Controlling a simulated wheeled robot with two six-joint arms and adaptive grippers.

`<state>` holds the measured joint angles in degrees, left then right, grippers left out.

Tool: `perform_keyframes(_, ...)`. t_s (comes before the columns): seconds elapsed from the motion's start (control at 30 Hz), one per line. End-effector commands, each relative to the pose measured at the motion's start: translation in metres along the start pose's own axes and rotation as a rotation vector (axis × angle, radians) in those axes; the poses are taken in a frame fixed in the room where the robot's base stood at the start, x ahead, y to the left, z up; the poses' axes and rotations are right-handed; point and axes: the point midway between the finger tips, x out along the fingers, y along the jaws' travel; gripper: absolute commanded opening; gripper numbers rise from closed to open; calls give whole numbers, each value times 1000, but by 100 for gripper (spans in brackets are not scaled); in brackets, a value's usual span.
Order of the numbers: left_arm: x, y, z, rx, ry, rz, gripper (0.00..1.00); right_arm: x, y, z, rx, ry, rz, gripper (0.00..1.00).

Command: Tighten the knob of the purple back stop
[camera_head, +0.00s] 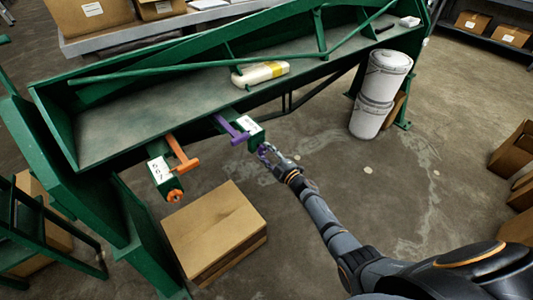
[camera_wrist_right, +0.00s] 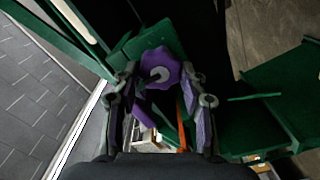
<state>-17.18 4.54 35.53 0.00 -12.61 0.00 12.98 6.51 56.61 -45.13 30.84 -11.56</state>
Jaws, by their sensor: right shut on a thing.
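The purple back stop (camera_head: 233,130) is on the front edge of the green machine in the head view, with a green block and a white label at its near end. Its purple knob (camera_wrist_right: 160,69) has a lobed rim and a grey centre, and shows between the fingers in the right wrist view. My right gripper (camera_head: 265,152) reaches it from the lower right and is shut on the knob; its fingers (camera_wrist_right: 163,78) are on either side of it. The knob is mostly hidden by the fingers in the head view. My left gripper is not in view.
An orange back stop (camera_head: 181,154) with an orange knob (camera_head: 175,195) is to the left. A cardboard box (camera_head: 213,228) stands on the floor below. White buckets (camera_head: 380,92) stand at the right. A pale package (camera_head: 260,73) lies on the green machine (camera_head: 110,130).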

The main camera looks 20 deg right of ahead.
Motion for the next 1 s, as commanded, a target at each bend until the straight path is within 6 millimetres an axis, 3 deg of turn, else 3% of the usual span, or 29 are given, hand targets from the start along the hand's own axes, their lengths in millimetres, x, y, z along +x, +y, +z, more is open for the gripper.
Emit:
perform_keyframes(0.17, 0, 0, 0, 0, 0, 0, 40, 0, -1, 0, 4, -1, -1, 11)
perform_keyframes(0.2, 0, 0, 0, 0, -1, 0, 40, 0, -1, 0, 3, -2, -1, 48)
perform_keyframes(0.33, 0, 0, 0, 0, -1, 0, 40, 0, -1, 0, 2, -1, -1, 66)
perform_keyframes(0.67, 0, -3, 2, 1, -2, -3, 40, -2, -1, 0, 0, -1, 0, 66)
perform_keyframes(0.77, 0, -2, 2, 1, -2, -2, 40, -15, -2, 2, 0, -3, -2, 66)
perform_keyframes(1.0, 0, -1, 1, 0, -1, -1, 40, -73, -2, 1, -1, -1, -4, 66)
